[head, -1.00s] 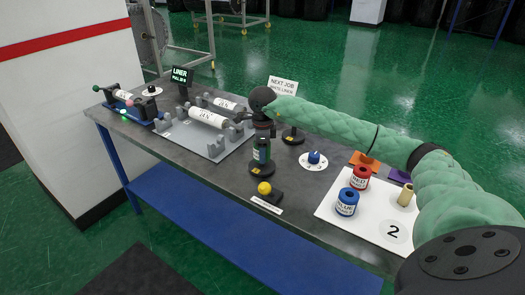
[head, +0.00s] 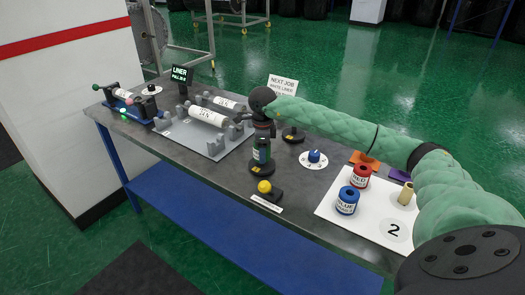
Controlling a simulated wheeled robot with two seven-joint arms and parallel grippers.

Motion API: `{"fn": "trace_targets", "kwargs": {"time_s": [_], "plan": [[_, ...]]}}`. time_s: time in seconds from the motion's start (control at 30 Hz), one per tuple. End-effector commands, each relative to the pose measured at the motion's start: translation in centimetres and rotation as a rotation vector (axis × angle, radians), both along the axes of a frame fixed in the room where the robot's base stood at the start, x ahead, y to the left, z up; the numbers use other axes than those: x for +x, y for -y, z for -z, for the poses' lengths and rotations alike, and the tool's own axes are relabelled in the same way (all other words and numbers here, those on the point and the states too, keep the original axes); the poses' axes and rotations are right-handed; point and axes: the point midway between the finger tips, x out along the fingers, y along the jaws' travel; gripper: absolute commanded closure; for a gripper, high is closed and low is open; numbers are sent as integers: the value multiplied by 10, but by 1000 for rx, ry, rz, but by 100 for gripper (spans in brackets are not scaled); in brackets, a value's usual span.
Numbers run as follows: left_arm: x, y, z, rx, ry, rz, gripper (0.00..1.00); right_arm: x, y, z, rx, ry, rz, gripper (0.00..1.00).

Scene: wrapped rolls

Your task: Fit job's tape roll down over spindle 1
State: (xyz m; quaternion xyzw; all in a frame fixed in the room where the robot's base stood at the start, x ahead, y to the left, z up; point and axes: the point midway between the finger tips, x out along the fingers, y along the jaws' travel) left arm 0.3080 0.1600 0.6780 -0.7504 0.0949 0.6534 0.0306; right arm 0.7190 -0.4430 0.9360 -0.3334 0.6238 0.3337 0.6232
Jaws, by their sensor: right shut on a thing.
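My right gripper (head: 262,132) hangs from the end of the green-sleeved arm and is shut on a dark green tape roll (head: 261,151) with a pale label. The roll is upright, directly above a round black spindle base (head: 262,170) with a small yellow mark. The roll's lower end is close to that base; I cannot tell if it touches or how far it is around the post. A second black base (head: 293,137) stands behind to the right. A sign (head: 282,85) reads NEXT JOB. My left gripper is not in view.
A red roll (head: 361,176), a blue roll (head: 347,201) and a tan core (head: 405,194) stand on a white board (head: 331,211) marked 2. A yellow button (head: 264,187) and a blue knob (head: 314,156) are nearby. A grey cradle (head: 212,149) holds white rolls at left.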

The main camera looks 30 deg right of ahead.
Motion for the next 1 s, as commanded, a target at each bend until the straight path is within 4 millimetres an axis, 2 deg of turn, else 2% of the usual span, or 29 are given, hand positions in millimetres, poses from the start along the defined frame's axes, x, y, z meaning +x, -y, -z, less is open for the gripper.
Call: {"fn": "trace_targets", "kwargs": {"time_s": [0.23, 0.27, 0.37, 0.77, 0.97, 1.0], "plan": [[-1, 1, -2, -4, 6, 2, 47, 0, 0, 4, 0, 0, 0, 75], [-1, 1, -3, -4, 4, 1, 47, 0, 0, 3, 0, 0, 0, 41], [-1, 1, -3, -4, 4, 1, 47, 0, 0, 3, 0, 0, 0, 21], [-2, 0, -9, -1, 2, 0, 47, 0, 0, 3, 0, 0, 0, 21], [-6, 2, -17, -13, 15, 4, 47, 1, 0, -24, 1, 4, 0, 21], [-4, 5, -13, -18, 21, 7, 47, 1, 0, -31, 0, 5, 0, 21]]}}
